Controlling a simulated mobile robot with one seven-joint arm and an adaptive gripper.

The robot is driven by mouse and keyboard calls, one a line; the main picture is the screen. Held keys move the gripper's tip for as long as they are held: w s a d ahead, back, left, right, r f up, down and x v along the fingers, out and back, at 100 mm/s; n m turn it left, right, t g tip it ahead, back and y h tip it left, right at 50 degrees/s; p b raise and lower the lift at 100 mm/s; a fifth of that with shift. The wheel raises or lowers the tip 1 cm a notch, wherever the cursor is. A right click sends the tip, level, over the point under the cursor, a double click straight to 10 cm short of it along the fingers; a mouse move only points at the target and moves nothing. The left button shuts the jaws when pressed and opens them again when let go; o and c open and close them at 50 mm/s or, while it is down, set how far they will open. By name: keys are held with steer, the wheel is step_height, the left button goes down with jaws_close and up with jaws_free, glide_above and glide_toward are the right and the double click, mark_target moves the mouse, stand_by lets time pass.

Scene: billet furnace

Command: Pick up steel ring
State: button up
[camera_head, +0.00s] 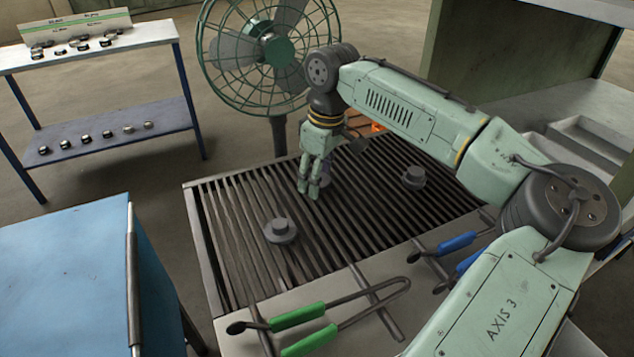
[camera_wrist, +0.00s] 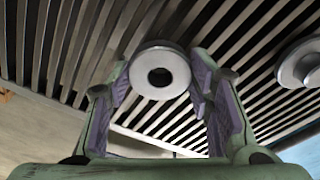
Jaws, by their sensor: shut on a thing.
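The steel ring (camera_wrist: 160,72) is a pale grey disc with a dark round hole, seen nearly face-on in the wrist view. It sits between the purple-padded fingertips of my gripper (camera_wrist: 163,88), which is shut on it. In the head view my gripper (camera_head: 312,186) points down just above the slatted grate (camera_head: 240,195). The ring cannot be clearly made out there behind the fingers. I cannot tell whether the ring touches the slats.
Two grey stepped pieces stand on the grate, one at front left (camera_head: 281,231) and one at right (camera_head: 414,177). Green-handled tongs (camera_head: 340,305) and blue-handled tongs (camera_head: 455,243) lie along the front ledge. A green fan (camera_head: 277,50) stands behind; a shelf rack (camera_head: 110,125) is far left.

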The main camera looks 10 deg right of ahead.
jaws_close()
steer(key=shift+r, duration=0.1)
steer(key=shift+r, duration=0.55)
step_height(320, 180, up, 2)
steer(key=shift+r+b, duration=0.1)
steer(key=shift+b, duration=0.5)
steer(key=s+a+b, duration=0.1)
steer(key=s, duration=0.4)
steer(key=s+a+r+b, duration=0.1)
steer(key=s, duration=0.4)
steer(key=s+a+b, duration=0.1)
steer(key=s, duration=0.4)
steer(key=shift+s+a+r, duration=0.25)
steer(key=shift+s+a, duration=0.05)
steer(key=shift+s, duration=0.1)
